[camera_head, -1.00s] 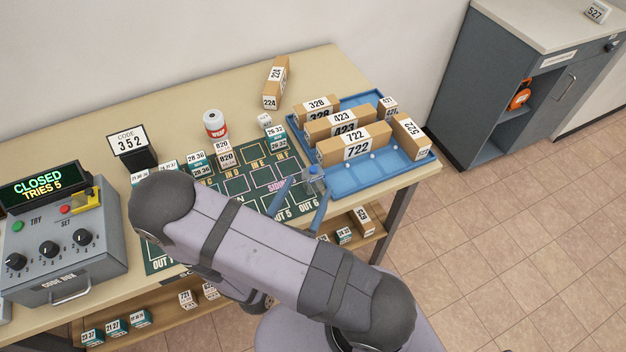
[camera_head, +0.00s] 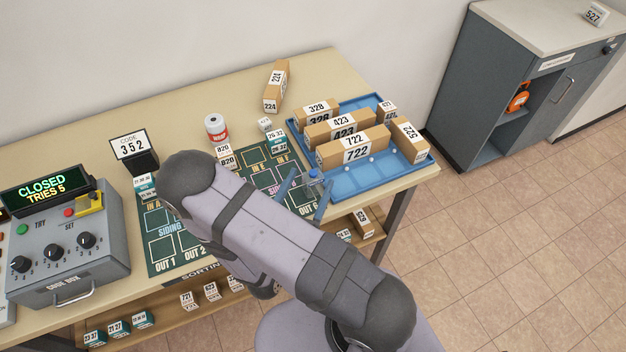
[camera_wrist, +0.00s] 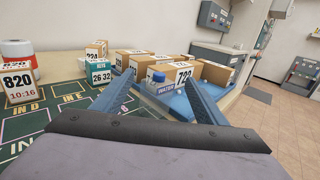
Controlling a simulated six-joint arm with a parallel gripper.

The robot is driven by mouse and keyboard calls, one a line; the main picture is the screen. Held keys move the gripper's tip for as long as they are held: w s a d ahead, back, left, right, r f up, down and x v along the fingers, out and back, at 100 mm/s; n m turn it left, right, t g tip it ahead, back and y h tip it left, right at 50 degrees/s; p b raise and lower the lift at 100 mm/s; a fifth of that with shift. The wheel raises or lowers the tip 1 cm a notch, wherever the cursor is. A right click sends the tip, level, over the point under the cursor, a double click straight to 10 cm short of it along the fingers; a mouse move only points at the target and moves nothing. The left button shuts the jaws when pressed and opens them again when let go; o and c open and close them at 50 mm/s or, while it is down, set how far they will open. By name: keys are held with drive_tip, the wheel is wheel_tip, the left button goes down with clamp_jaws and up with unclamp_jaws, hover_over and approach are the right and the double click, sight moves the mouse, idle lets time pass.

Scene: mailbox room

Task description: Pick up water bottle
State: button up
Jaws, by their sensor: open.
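Parcel 722 (camera_head: 353,148) stands close behind the bottle, with more parcels in the tray. The green sorting mat (camera_head: 262,180) lies left of the gripper with small boxes on it.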

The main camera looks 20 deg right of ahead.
sight(312, 176)
drive_tip(key=shift+p+x, duration=0.75)
drive_tip(key=shift+x, duration=1.15)
drive_tip(key=shift+r, duration=0.1)
drive_tip(key=c, duration=1)
